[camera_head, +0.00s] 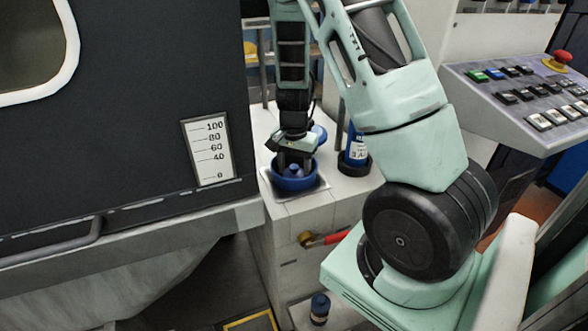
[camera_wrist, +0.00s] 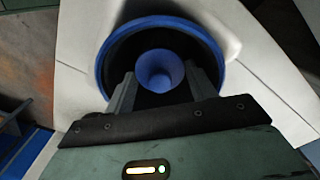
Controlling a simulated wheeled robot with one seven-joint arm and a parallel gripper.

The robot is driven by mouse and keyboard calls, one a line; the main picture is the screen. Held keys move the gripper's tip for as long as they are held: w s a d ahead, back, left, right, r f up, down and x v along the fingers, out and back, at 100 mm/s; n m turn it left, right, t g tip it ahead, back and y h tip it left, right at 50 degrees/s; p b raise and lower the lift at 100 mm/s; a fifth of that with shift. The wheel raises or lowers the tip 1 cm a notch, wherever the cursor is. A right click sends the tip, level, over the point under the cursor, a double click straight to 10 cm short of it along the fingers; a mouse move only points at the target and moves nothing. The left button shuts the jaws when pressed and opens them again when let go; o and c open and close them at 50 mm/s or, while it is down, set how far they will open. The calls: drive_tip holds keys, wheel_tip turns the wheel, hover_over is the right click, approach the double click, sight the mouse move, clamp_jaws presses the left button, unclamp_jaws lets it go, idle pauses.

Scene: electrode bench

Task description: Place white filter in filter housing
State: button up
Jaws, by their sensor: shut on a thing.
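The filter housing looks like an open round cup with a blue rim (camera_head: 281,184), set in a square recess on the white bench top. In the wrist view its blue ring (camera_wrist: 112,52) surrounds a dark interior. My gripper (camera_head: 294,161) points down into it. Its two fingers are closed around a blue, round-ended piece (camera_wrist: 160,70) near the middle of the ring. That piece also shows as a small blue knob (camera_head: 293,171) in the head view. Its lower end is hidden, so I cannot tell whether it touches the housing floor. No clearly white filter shows.
A blue labelled cylinder (camera_head: 356,147) stands in a dark base right of the housing. A blue part (camera_head: 319,132) shows behind my gripper. A red-handled valve (camera_head: 325,239) is on the bench front. A dark machine wall (camera_head: 130,120) stands left, a button panel (camera_head: 520,88) right.

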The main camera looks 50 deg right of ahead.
drive_tip(key=shift+f, duration=0.2)
drive_tip(key=o, duration=1.3)
drive_tip(key=shift+o, duration=0.2)
wheel_tip(320, 180, up, 12)
drive_tip(key=p, duration=0.2)
drive_tip(key=shift+r, duration=0.15)
